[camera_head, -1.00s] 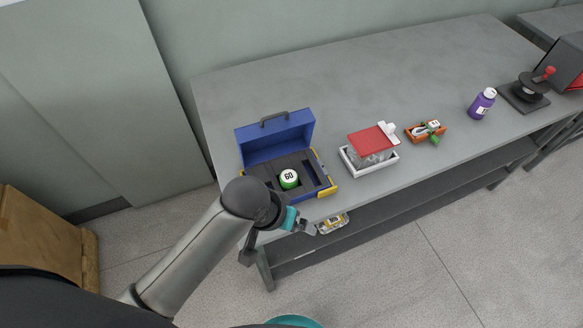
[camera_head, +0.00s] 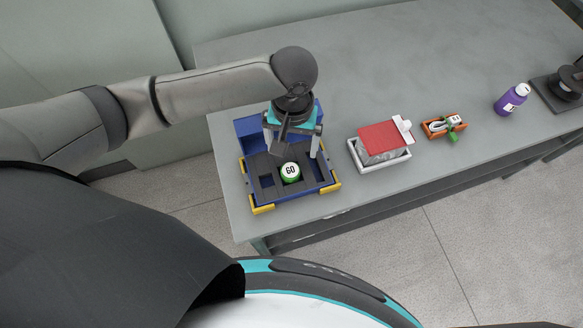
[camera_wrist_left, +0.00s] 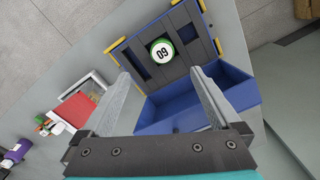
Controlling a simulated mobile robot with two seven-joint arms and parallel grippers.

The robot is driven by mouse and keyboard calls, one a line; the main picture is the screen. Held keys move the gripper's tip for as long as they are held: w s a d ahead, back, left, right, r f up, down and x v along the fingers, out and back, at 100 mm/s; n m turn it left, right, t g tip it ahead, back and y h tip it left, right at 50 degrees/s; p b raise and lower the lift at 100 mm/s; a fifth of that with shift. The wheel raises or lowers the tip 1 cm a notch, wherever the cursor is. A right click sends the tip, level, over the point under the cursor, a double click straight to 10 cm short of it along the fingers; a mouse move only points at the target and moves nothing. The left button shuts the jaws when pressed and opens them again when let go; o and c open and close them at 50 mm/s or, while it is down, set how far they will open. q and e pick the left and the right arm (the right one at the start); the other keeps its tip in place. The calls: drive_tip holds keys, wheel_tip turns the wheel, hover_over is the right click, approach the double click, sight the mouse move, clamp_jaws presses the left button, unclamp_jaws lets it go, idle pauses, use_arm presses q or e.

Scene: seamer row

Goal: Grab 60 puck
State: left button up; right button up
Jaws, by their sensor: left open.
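The 60 puck (camera_head: 290,172), green with a white top marked 60, sits in the dark insert of the open blue case (camera_head: 249,189) on the grey table. It also shows in the left wrist view (camera_wrist_left: 162,50), beyond the fingertips. My left gripper (camera_head: 294,153) is above the case, at its lid side, pointing down. Its two fingers (camera_wrist_left: 161,84) are spread apart with nothing between them. The puck is clear of both fingers in the wrist view. My right gripper is in neither view.
A white tray (camera_head: 385,164) with a red-topped item stands right of the case. Beyond it are an orange tray (camera_head: 434,132) with small items, a purple bottle (camera_head: 511,99) and a black device (camera_head: 563,88). The table behind these is clear.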

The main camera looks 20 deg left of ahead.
use_arm(q)
drive_tip(key=b, duration=0.1)
hover_over(291, 170)
drive_tip(key=f, duration=0.6)
drive_tip(key=shift+s+d+f, duration=0.2)
drive_tip(key=shift+f, duration=0.55)
drive_tip(key=f, duration=0.3)
drive_tip(key=f+b, duration=0.1)
drive_tip(key=f, duration=0.1)
drive_tip(key=shift+w+a, duration=0.15)
drive_tip(key=shift+a, duration=0.1)
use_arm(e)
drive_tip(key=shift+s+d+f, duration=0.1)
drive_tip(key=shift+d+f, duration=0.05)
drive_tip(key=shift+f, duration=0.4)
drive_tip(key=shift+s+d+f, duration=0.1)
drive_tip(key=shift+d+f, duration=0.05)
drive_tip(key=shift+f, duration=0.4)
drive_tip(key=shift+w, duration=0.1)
use_arm(q)
drive_tip(key=c, duration=1.5)
